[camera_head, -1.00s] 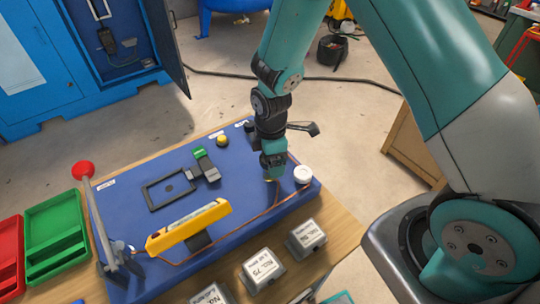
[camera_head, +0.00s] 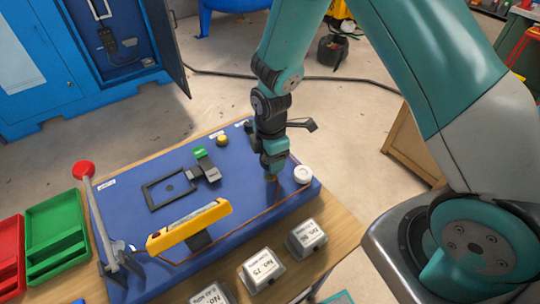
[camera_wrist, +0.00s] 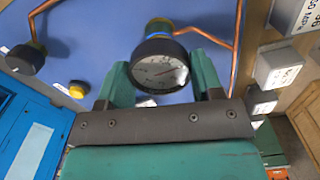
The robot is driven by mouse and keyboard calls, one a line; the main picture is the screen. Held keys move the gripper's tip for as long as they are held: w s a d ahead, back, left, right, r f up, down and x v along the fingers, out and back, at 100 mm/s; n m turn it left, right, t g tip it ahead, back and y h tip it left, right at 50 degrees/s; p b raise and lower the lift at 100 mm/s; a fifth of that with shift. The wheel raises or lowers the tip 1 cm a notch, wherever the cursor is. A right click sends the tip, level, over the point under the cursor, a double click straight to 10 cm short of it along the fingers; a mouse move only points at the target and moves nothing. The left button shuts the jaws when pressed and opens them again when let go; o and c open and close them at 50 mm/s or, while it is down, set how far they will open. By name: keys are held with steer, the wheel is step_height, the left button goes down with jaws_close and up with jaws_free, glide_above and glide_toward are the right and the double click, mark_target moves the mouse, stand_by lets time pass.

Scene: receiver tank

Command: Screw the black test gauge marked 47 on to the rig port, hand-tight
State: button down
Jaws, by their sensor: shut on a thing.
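My gripper (camera_head: 272,174) points down over the right end of the blue rig board (camera_head: 230,212). In the wrist view my gripper (camera_wrist: 160,80) is shut on a round black gauge (camera_wrist: 160,64) with a pale dial, one finger on each side. Its number is not legible. A brass-coloured fitting with a copper pipe, the rig port (camera_wrist: 158,24), shows directly behind the gauge, in line with it. They look touching, but I cannot tell whether the threads are engaged. In the head view the gauge is mostly hidden by my gripper.
A yellow instrument (camera_head: 188,226), a black frame (camera_head: 170,189) and a red-knobbed lever (camera_head: 84,169) are on the board. Labelled grey boxes (camera_head: 262,270) line the front edge. Green (camera_head: 55,234) and red trays lie left.

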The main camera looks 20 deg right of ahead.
steer(key=m, duration=0.9)
steer(key=shift+m, duration=0.4)
steer(key=m, duration=0.5)
steer(key=shift+f+m, duration=0.1)
steer(key=shift+m, duration=0.3)
steer(key=shift+c, duration=0.9)
jaws_free()
steer(key=shift+m, duration=0.4)
step_height(320, 180, up, 7)
steer(key=p, duration=0.5)
steer(key=shift+p, duration=0.4)
